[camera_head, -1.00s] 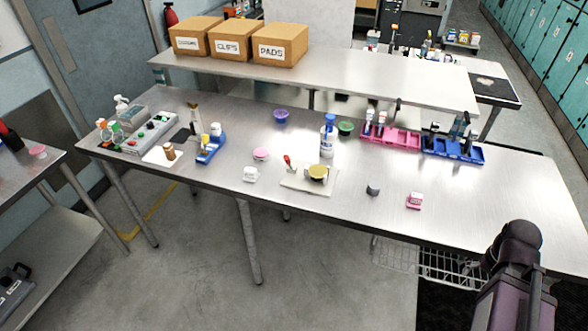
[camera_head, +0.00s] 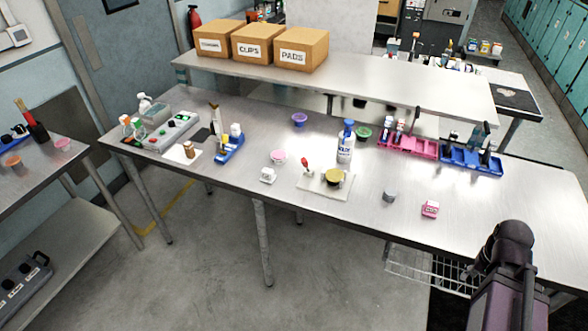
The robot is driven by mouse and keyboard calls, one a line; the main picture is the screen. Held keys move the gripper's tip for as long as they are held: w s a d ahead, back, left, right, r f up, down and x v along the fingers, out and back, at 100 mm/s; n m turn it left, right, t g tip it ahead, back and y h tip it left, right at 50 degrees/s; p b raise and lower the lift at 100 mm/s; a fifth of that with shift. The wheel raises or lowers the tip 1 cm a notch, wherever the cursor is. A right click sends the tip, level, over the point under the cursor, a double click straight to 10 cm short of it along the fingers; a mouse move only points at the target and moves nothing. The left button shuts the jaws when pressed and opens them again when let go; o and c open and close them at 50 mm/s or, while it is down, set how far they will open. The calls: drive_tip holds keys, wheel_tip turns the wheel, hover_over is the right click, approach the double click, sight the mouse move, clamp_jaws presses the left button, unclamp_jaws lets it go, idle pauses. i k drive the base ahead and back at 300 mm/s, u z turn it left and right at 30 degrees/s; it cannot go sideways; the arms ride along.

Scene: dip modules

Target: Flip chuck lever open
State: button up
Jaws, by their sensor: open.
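A pale plate (camera_head: 313,187) lies flat near the front middle of the steel bench. On it stands a small fixture with a yellow round top (camera_head: 335,174), which I take for the chuck. A small red-tipped lever (camera_head: 306,163) sticks up at the left side of the fixture, slightly tilted. It is too small to tell exactly how it is hinged. My arm shows as a dark link at the lower right, well to the right of the plate. My gripper is outside the picture.
A white bottle with a blue cap (camera_head: 345,145) stands just behind the plate. A grey cup (camera_head: 390,195) and a pink box (camera_head: 430,208) are to its right, a white block (camera_head: 268,175) to its left. Pink (camera_head: 408,142) and blue (camera_head: 470,160) racks stand behind right. The bench's right end is clear.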

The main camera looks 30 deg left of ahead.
sight(305, 164)
drive_tip(key=u, duration=1.3)
drive_tip(key=k, duration=0.9)
drive_tip(key=i, duration=0.7)
